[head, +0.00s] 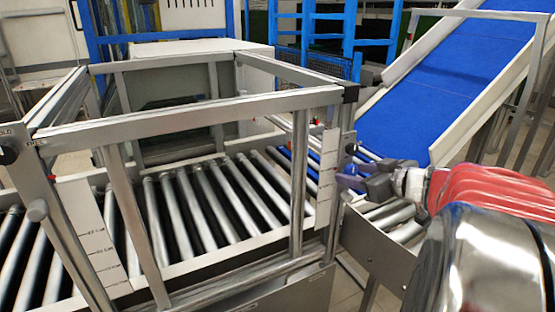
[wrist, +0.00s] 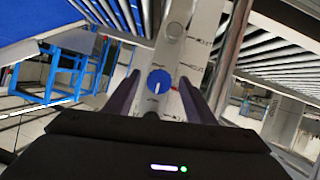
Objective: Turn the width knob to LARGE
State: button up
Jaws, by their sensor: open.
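A round blue knob (wrist: 160,77) with a white pointer mark sits on the pale post in the wrist view. The lettering around it is too small to read. My gripper (wrist: 158,84) is open, with one dark finger on each side of the blue knob. I cannot tell whether the fingers touch it. In the head view my gripper (head: 366,183) is at the right post of the metal frame, and the knob there is mostly hidden. A grey round knob (wrist: 175,30) is farther along the same post.
A metal frame (head: 190,123) stands over the roller conveyor (head: 210,195). A black knob (head: 8,154) is on its left corner. A blue belt ramp (head: 440,90) rises behind at the right. White scale strips (head: 100,240) are on the frame's sides.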

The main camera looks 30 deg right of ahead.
jog(key=shift+c, duration=0.5)
jog(key=c, duration=1)
